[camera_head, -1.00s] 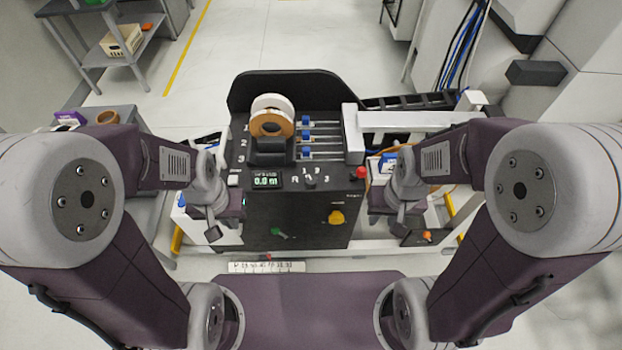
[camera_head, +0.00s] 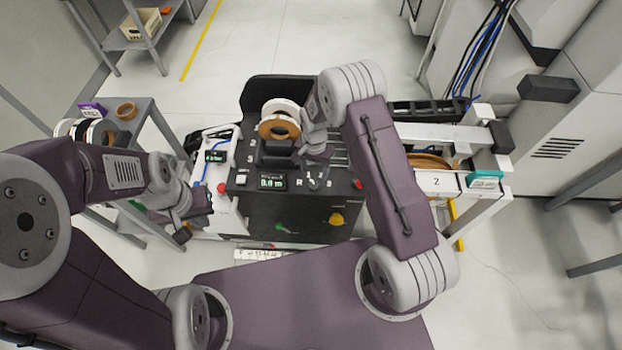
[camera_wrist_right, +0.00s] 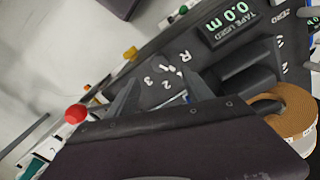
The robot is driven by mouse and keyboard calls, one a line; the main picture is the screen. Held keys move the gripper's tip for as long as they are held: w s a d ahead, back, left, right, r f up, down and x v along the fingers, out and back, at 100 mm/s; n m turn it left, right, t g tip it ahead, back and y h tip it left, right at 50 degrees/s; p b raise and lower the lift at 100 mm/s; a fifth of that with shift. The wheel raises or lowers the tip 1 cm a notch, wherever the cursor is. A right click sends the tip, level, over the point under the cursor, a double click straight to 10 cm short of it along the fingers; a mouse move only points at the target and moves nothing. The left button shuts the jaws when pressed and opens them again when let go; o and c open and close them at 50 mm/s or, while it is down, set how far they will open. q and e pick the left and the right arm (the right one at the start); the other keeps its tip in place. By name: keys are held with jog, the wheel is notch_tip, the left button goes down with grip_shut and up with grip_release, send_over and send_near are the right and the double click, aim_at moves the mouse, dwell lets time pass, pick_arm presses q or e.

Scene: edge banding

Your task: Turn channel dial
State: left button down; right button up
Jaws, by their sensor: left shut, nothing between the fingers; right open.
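The channel dial (camera_head: 313,184) is a small dark knob on the black machine panel, ringed by the white marks R, 1, 2 and 3. In the right wrist view, the dial (camera_wrist_right: 167,84) is partly between the fingertips and hard to make out. My right gripper (camera_wrist_right: 161,79) is open, its fingers apart and pointing at the marks; contact with the dial cannot be told. In the head view, my right gripper (camera_head: 318,153) is over the panel just behind the dial, partly hidden by its wrist. My left gripper (camera_head: 186,230) is shut and empty, left of the machine.
The display (camera_head: 272,183) reads 0.0 m beside the dial. Tape rolls (camera_head: 279,128) stand behind it. A red button (camera_head: 357,184) lies right. A side table (camera_head: 146,104) is at left.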

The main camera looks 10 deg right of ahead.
aim_at(314, 185)
jog(key=shift+s+f, duration=0.15)
jog(key=shift+f, duration=0.35)
notch_tip(314, 185, down, 8)
jog(key=shift+r+p, duration=0.25)
jog(key=shift+p, duration=0.8)
jog(key=shift+f, duration=0.3)
grip_shut()
